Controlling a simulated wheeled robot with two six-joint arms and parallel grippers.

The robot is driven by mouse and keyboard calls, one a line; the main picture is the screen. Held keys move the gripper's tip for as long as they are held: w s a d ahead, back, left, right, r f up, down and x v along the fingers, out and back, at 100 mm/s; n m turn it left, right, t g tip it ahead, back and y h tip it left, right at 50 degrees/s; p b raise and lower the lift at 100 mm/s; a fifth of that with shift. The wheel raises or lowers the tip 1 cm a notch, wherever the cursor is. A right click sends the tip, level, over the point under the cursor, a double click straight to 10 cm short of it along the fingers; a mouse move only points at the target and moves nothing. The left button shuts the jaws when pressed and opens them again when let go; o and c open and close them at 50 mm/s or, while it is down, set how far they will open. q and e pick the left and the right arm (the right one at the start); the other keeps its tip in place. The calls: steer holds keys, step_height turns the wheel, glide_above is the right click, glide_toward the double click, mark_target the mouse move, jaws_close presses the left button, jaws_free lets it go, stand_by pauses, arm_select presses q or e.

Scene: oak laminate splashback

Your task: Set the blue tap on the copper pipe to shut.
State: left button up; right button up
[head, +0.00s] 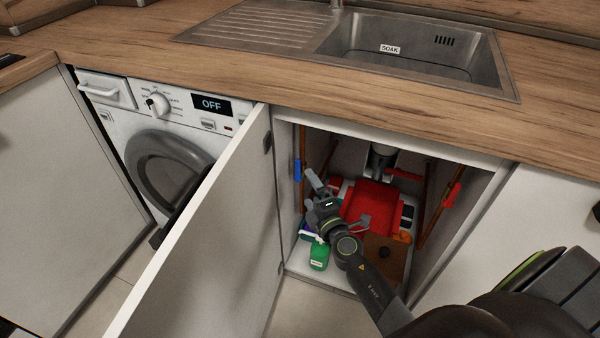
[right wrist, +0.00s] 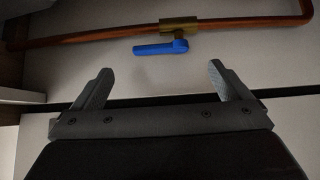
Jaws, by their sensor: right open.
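The blue tap (head: 298,170) is on the copper pipe (head: 303,145) at the left inside the open sink cabinet. In the right wrist view, the blue lever (right wrist: 160,48) lies roughly along the copper pipe (right wrist: 90,37), below a brass valve body (right wrist: 178,24). My right gripper (head: 319,182) reaches into the cabinet, just right of the tap. In its wrist view the right gripper (right wrist: 160,80) is open and empty, its fingers apart on either side of the lever and short of it. My left gripper is not in view.
The cabinet door (head: 215,225) stands open at the left. A green bottle (head: 319,256), a red container (head: 370,203) and a brown box (head: 384,258) crowd the cabinet floor. A red tap (head: 452,195) is on another copper pipe at the right. The worktop (head: 330,100) overhangs the opening.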

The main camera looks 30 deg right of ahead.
mark_target(299, 172)
steer(key=w, duration=0.7)
steer(key=shift+w+d+b, duration=0.25)
steer(key=shift+w+b, duration=0.1)
steer(key=c, duration=1.4)
